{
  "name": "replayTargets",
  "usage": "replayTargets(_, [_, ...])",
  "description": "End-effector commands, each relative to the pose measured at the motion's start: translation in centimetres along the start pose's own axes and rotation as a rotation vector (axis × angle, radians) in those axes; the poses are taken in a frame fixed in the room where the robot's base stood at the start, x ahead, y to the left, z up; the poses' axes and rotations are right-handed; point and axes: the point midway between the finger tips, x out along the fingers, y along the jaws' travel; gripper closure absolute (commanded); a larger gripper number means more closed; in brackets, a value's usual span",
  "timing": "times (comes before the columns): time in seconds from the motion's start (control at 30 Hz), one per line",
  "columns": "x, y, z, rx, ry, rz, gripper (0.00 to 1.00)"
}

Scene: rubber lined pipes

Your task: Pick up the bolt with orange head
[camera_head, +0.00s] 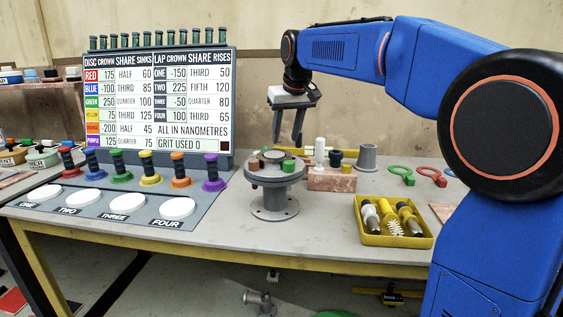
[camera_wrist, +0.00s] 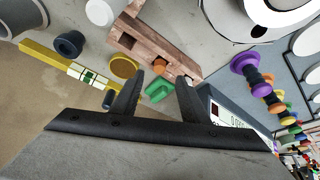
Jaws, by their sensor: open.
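In the wrist view, a small orange head (camera_wrist: 160,68) shows at the edge of the reddish-brown block (camera_wrist: 128,36). I cannot tell how its shank sits. My gripper (camera_head: 287,138) is open and empty, pointing down above the table, behind the round grey pedestal. In the wrist view, my gripper (camera_wrist: 160,80) has a green piece (camera_wrist: 158,91) showing between its fingers. The orange head shows just beyond the fingertips, apart from them.
The grey flanged pedestal (camera_head: 275,190) carries small coloured pieces. A white peg (camera_head: 320,150) and a dark cup (camera_head: 336,158) stand by the block. A yellow tray (camera_head: 397,238) holds several parts at the right. Coloured knobs (camera_head: 150,169) line the left board. Open table lies before the pedestal.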

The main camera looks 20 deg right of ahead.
Motion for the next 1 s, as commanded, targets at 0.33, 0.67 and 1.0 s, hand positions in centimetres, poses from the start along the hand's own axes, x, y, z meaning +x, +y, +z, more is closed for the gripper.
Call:
replayTargets(0.33, [2.2, 0.0, -0.1, 0.000, -0.001, 0.000, 0.59])
replayTargets(0.67, [6.2, 0.1, -0.2, 0.000, -0.002, 0.000, 0.59])
replayTargets(1.0, [6.9, 0.1, -0.3, 0.000, 0.000, 0.000, 0.69])
